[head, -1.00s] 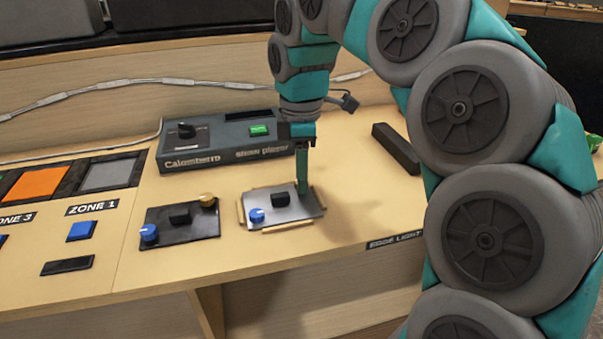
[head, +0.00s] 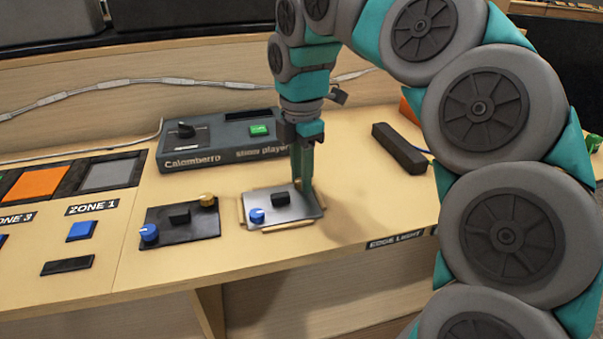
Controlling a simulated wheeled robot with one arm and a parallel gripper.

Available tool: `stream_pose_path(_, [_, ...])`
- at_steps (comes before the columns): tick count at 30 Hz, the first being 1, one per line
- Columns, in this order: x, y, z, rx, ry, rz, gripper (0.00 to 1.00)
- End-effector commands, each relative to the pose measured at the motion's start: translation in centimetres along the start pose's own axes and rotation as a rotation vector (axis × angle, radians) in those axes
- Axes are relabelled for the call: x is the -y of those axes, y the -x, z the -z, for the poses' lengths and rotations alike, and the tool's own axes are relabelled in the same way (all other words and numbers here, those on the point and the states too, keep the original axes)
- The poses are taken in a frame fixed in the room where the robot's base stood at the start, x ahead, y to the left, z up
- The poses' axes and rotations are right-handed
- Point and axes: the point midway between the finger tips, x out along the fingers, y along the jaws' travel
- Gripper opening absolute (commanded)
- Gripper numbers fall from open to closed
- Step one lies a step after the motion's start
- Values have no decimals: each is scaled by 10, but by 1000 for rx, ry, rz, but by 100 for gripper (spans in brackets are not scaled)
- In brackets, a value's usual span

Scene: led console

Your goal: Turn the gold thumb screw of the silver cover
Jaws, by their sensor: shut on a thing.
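The silver cover (head: 288,213) lies on the table in a low wooden frame, right of the black cover. It carries a black block (head: 280,199) in its middle and a blue thumb screw (head: 257,216) at its near left corner. My gripper (head: 304,190) points straight down at the far right corner of the silver cover. Its fingers are shut there on the gold thumb screw, which they hide from view.
A black cover (head: 185,232) with a blue screw (head: 149,233) and a gold screw (head: 207,200) lies to the left. A grey player box (head: 225,138) stands behind. A black bar (head: 398,148) lies to the right. The table's front edge is close.

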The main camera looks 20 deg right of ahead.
Motion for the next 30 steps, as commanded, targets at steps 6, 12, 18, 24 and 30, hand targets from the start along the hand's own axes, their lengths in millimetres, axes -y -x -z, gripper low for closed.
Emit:
stream_pose_path(6, [1,-2,1,-2,1,7,0])
stream_pose_path(12, [1,-2,1,-1,0,5,46])
stream_pose_path(18, [0,-1,0,-1,-1,2,62])
stream_pose_path(24, [0,0,0,0,-1,1,62])
stream_pose_path(30, [0,12,0,1,-1,2,62])
